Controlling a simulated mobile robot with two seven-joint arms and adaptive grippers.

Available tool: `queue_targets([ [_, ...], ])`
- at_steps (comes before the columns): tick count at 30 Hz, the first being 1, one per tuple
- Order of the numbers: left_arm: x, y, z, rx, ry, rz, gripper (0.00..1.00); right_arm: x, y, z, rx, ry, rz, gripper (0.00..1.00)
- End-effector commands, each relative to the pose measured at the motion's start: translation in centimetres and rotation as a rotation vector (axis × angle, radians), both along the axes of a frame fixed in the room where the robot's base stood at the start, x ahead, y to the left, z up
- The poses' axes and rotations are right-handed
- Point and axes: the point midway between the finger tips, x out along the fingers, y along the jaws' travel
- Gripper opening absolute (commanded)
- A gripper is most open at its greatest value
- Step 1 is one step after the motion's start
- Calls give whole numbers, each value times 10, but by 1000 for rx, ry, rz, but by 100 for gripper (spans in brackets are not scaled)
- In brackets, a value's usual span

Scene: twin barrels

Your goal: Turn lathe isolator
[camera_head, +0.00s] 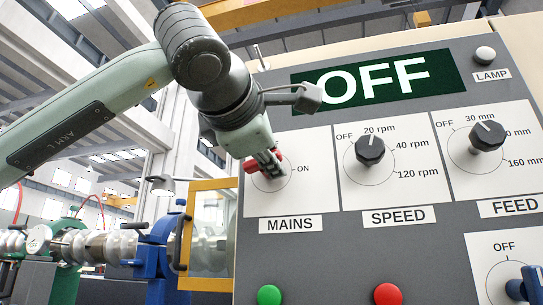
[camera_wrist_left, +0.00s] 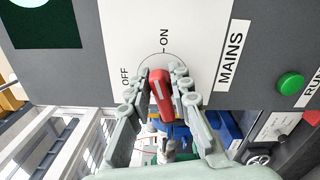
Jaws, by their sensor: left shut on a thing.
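The isolator is a red knob on the white MAINS plate (camera_head: 313,190) of the grey control panel. In the head view the red knob (camera_head: 250,166) is partly hidden by my left gripper (camera_head: 268,163). In the left wrist view the red knob (camera_wrist_left: 160,92) sits between the fingers of my left gripper (camera_wrist_left: 160,85), which is shut on it. OFF and ON are printed around the knob's dial. The display (camera_head: 375,82) reads OFF. My right gripper is not in view.
To the right are the black SPEED knob (camera_head: 370,150) and FEED knob (camera_head: 487,136). Below are a green button (camera_head: 269,295) and a red button (camera_head: 387,294). A blue handle (camera_head: 525,285) is at the lower right. A yellow-framed guard (camera_head: 208,236) stands left of the panel.

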Motion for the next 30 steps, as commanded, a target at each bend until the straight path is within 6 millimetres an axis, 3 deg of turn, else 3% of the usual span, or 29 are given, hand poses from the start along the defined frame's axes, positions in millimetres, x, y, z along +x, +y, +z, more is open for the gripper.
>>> queue_targets([
  [12, 0, 0, -6, 213, -63, 2, 0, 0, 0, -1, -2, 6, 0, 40],
  [30, 0, 0, -6, 252, -76, 1, 0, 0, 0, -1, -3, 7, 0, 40],
])
